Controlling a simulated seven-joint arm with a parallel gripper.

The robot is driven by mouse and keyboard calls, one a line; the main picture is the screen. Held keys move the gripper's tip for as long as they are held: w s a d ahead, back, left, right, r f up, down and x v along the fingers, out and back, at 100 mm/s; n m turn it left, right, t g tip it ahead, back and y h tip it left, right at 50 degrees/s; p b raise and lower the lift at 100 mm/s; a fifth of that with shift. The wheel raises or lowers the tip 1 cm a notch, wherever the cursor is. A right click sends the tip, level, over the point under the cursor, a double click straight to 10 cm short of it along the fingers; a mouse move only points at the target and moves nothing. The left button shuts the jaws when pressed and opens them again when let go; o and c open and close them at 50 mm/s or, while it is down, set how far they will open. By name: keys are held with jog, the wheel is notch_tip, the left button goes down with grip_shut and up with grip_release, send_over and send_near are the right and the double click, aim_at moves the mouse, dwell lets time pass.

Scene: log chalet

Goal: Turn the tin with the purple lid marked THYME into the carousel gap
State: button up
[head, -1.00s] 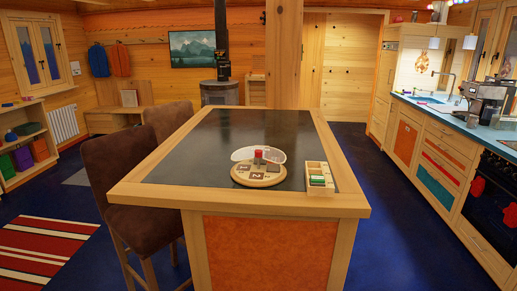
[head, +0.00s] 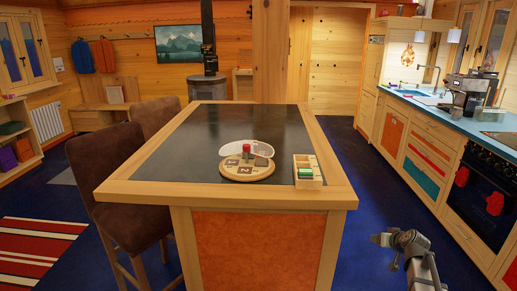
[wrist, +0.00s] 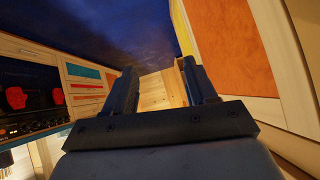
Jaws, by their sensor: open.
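A round wooden carousel (head: 230,174) with a curved clear screen (head: 236,148) stands on the dark top of the island. It carries a small red item (head: 246,150), a grey item (head: 262,160) and dark marked patches. I cannot make out a purple lid or the word THYME at this size. My gripper (head: 384,250) is at the lower right, in front and to the right of the island and well apart from the carousel. In the wrist view, my gripper's two fingers (wrist: 160,88) are spread with nothing between them; neither carousel nor tin shows there.
A light wooden tray (head: 310,184) with compartments and green and red items stands right of the carousel. The island's wooden edge (head: 250,196) lies in front. Two brown chairs (head: 112,165) stand at its left. Blue floor separates the island from the kitchen counter (head: 440,118).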

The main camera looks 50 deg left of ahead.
jog(key=s+a+r+n+t+y, duration=0.1)
jog(key=a+r+n+y, duration=0.1)
jog(key=a+r, duration=0.9)
jog(key=a+r+n+y, duration=0.2)
jog(key=a+r, duration=0.4)
jog(key=r, duration=1.1)
jog(key=s+a+r+n+t+y, duration=0.1)
jog(key=a+r+n+y, duration=0.1)
jog(key=a+r, duration=0.9)
notch_tip(320, 180, up, 7)
jog(key=n+g+h, duration=0.8)
jog(key=n+h, duration=0.6)
jog(key=n, duration=0.7)
send_over(246, 145)
notch_tip(246, 145, down, 13)
jog(key=shift+r, duration=0.2)
jog(key=shift+c, duration=0.4)
